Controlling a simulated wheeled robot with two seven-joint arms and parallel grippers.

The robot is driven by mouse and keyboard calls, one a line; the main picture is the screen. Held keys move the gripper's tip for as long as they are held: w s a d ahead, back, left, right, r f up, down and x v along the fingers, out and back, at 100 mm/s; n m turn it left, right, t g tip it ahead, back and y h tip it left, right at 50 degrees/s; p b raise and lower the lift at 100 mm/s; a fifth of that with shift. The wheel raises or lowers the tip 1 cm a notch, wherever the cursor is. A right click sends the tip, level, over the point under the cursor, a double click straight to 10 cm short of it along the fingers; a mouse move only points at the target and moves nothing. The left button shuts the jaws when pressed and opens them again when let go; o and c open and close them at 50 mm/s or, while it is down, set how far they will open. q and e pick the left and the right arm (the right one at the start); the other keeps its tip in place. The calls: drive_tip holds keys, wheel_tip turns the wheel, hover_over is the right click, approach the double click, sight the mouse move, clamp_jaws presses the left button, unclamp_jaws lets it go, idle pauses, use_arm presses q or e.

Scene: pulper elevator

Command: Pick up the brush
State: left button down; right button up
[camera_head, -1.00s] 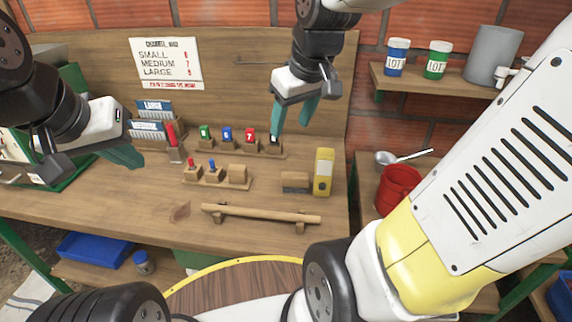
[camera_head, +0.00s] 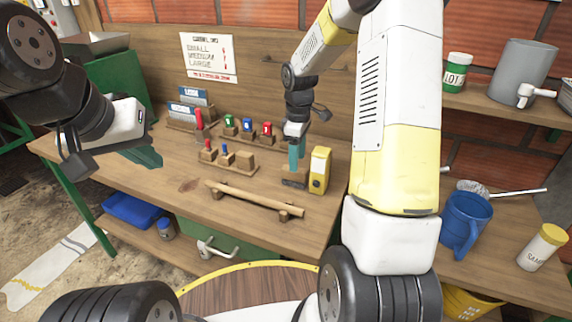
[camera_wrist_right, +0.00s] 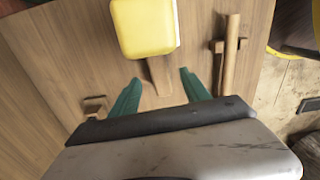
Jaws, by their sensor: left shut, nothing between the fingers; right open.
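The brush (camera_head: 295,179), a small wooden block with a dark lower part, is on the bench just left of the yellow box (camera_head: 319,170). My right gripper (camera_head: 297,155) is open and directly above the brush, fingers pointing down. In the right wrist view, a wooden piece that appears to be the brush (camera_wrist_right: 158,75) lies between the spread green fingers (camera_wrist_right: 160,90), beside the yellow box. Contact cannot be told. My left gripper (camera_head: 148,157) is shut and empty, over the bench's left side.
A wooden rail (camera_head: 250,200) lies in front of the brush. Stands with small coloured stamps (camera_head: 230,158) are to its left. A blue mug (camera_head: 466,222) and a yellow-lidded jar (camera_head: 542,246) are on the right. My right arm hides part of the bench's right side.

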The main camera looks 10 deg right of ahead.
sight(294, 176)
drive_tip(key=shift+w+a+f, duration=0.15)
drive_tip(key=shift+f, duration=1.15)
drive_tip(key=shift+w+a+f, duration=0.1)
drive_tip(key=shift+a+f, duration=0.05)
drive_tip(key=shift+f, duration=1.1)
drive_tip(key=shift+f, duration=0.25)
clamp_jaws()
